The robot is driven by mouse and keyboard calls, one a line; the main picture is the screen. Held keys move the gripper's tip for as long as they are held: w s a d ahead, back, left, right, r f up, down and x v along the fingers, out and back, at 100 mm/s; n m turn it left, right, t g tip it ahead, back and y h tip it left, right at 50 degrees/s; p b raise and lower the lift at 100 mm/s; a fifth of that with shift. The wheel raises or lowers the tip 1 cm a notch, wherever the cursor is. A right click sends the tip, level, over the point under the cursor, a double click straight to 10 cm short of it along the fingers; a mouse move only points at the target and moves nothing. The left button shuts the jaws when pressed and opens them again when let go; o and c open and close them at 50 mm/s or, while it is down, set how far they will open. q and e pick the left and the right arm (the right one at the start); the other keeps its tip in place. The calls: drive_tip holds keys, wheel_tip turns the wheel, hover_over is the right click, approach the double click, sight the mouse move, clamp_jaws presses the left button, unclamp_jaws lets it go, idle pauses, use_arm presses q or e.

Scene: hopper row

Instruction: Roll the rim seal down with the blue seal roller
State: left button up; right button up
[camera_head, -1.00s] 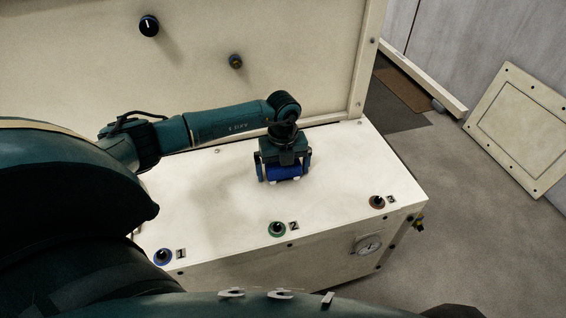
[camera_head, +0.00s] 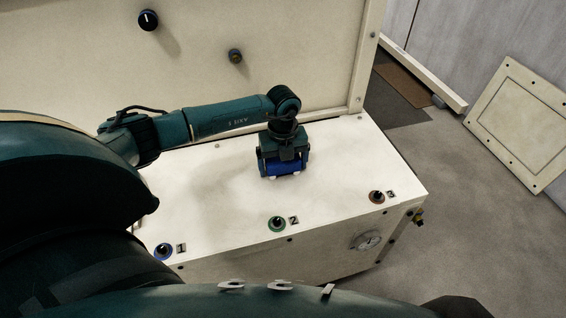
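My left gripper (camera_head: 283,168) points down over the cream cabinet top, with a finger at each side of the blue seal roller (camera_head: 284,169). The gripper looks shut on the roller, which lies crosswise under the palm at or just above the cabinet top. The exact contact is hidden by the gripper. I cannot make out a rim seal. My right gripper is not in view.
A cream panel (camera_head: 260,60) rises behind.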

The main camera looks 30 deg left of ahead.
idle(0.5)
use_arm(q)
drive_tip(key=shift+r+p, duration=0.85)
drive_tip(key=shift+r, duration=0.1)
drive_tip(key=shift+c, duration=0.2)
drive_tip(key=c, duration=0.8)
wheel_tip(320, 180, up, 6)
drive_tip(key=p, duration=0.5)
